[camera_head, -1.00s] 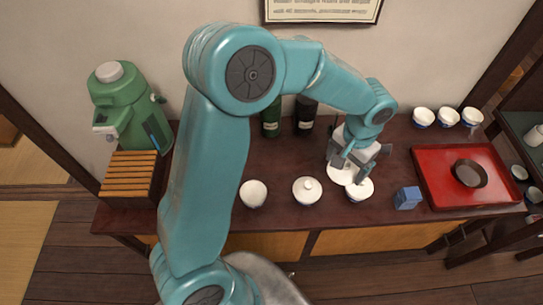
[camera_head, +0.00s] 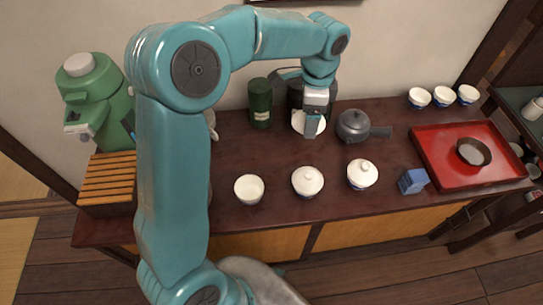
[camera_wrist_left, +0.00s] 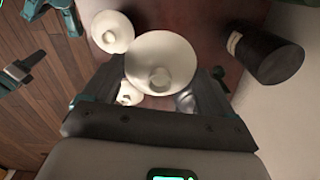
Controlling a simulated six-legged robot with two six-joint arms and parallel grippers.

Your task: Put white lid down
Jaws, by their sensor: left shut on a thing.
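My left gripper (camera_head: 312,128) is at the back middle of the dark table and is shut on the white lid (camera_head: 300,118). In the left wrist view, the round lid (camera_wrist_left: 178,50) with its knob lies between my left fingers (camera_wrist_left: 158,90). I cannot tell whether the lid touches the table. Two white bowls with knobbed lids, one in the middle (camera_head: 308,181) and one to its right (camera_head: 362,174), stand nearer the front edge. A white bowl without a visible lid (camera_head: 249,189) stands to their left.
A dark teapot (camera_head: 352,126) stands just right of my left gripper. A green canister (camera_head: 260,103) stands to its left, with a dark one partly hidden behind the gripper. A blue box (camera_head: 413,181) and a red tray (camera_head: 440,177) are to the right. The table's centre is clear.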

